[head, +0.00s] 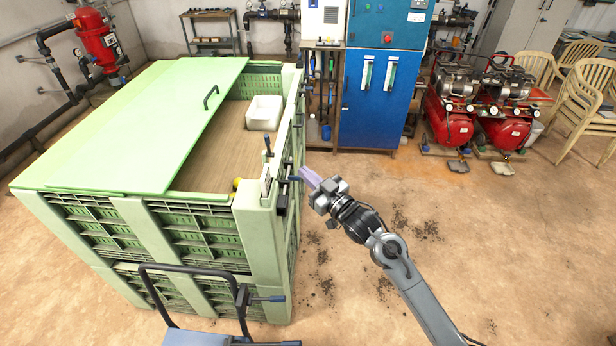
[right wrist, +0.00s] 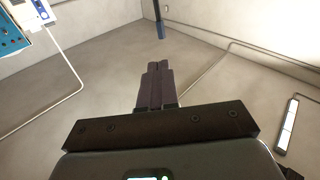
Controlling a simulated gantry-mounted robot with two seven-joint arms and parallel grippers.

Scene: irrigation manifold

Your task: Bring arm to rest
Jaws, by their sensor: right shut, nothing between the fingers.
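My right gripper (head: 311,178) is in the middle of the head view, just right of the green crate's right side. Its purple-grey fingers point up and to the left, and the arm runs down to the lower right. In the right wrist view its fingers (right wrist: 155,88) are shut together with nothing between them, against a background of pale wall. Whether the fingertips touch the blue-handled fittings on the crate's side I cannot tell. My left gripper is not in view.
The large green crate (head: 255,215) has a partly open lid (head: 130,120) and a white tub (head: 264,112) inside. A cart handle (head: 190,268) stands in front. A blue cabinet (head: 376,100) and red compressors (head: 449,115) stand behind. The floor at right is mostly clear.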

